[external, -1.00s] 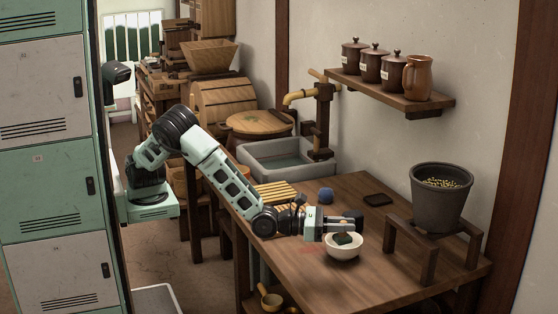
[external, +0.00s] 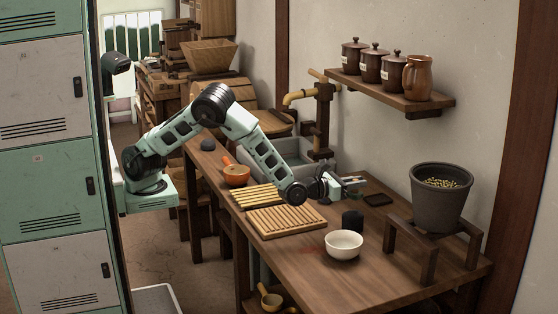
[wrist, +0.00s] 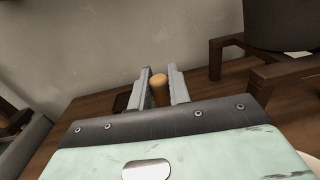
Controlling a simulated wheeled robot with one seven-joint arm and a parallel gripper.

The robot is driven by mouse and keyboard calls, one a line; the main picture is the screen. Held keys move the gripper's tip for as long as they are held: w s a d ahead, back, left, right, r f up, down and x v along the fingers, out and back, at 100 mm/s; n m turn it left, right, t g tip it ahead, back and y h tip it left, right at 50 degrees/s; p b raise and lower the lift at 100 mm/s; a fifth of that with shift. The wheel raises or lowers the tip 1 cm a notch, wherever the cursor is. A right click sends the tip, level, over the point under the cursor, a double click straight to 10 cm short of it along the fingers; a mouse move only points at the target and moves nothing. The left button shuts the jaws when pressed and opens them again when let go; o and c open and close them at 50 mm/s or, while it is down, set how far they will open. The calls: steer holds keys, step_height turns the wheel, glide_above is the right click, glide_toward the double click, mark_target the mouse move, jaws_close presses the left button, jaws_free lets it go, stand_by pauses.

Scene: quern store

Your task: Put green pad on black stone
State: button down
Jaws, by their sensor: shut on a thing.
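My gripper (external: 350,186) is raised above the table, right of the slatted boards and behind the white bowl (external: 344,245). In the wrist view my gripper (wrist: 160,88) is shut on a tan, rounded wooden handle (wrist: 159,91). The green part of the pad cannot be made out now. A flat black square (external: 378,199), possibly the black stone, lies on the table just right of my gripper; it also shows left of the fingers in the wrist view (wrist: 122,102). A dark upright cylinder (external: 352,221) stands behind the bowl. The bowl looks empty.
Two slatted wooden boards (external: 286,221) lie left on the table (external: 300,257). An orange pot (external: 236,175) stands farther back. A grey pot (external: 441,198) sits on a wooden stand (external: 429,262) at the right. A shelf (external: 390,91) with jars hangs above.

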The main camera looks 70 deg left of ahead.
mark_target(355, 198)
steer(key=shift+f, duration=2.45)
steer(key=shift+f, duration=0.1)
steer(key=shift+f+b, duration=0.15)
steer(key=shift+b, duration=0.2)
steer(key=c, duration=1.3)
jaws_free()
